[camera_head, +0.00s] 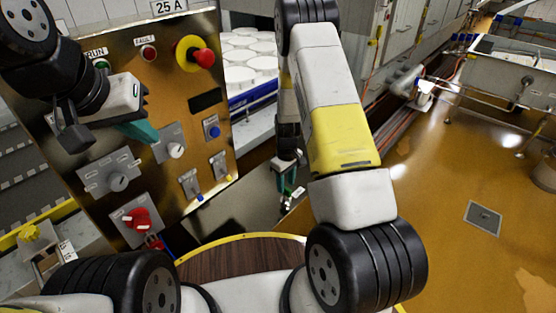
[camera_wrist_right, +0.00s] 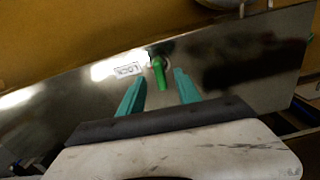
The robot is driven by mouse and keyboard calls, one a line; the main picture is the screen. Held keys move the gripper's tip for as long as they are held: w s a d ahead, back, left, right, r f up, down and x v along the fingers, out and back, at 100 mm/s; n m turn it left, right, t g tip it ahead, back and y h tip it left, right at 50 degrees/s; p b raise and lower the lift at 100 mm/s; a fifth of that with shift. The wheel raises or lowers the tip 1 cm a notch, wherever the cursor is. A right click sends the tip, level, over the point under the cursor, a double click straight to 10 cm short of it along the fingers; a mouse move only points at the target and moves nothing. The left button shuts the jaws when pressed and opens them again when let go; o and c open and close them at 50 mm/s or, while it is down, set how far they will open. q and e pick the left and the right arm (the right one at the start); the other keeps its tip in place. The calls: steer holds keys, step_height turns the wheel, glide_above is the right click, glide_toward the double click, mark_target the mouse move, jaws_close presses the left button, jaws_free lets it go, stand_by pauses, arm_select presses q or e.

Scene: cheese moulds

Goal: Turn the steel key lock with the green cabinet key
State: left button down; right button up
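The green cabinet key (camera_wrist_right: 159,73) stands out of a round lock on a steel plate (camera_wrist_right: 225,75) in the right wrist view. A white label (camera_wrist_right: 128,69) is beside it. My right gripper (camera_wrist_right: 160,80) is open. Its teal fingers lie either side of the key, with a visible gap on both sides. In the head view my right gripper (camera_head: 288,186) points down at the steel plate (camera_head: 248,205), small and partly hidden by its arm. My left gripper (camera_head: 136,131) is in front of the control panel; its finger gap is not clear.
The control panel (camera_head: 130,70) at left carries a red emergency button (camera_head: 203,58), several switches and a red knob (camera_head: 137,218). White moulds (camera_head: 245,60) stand behind it. A round wooden top (camera_head: 240,258) is in front. Open brown floor (camera_head: 440,200) lies at right.

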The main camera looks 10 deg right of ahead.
mark_target(286, 188)
step_height(286, 188, down, 5)
steer(key=shift+r, duration=0.1)
stand_by(0.3)
jaws_close()
steer(key=n, duration=0.4)
jaws_free()
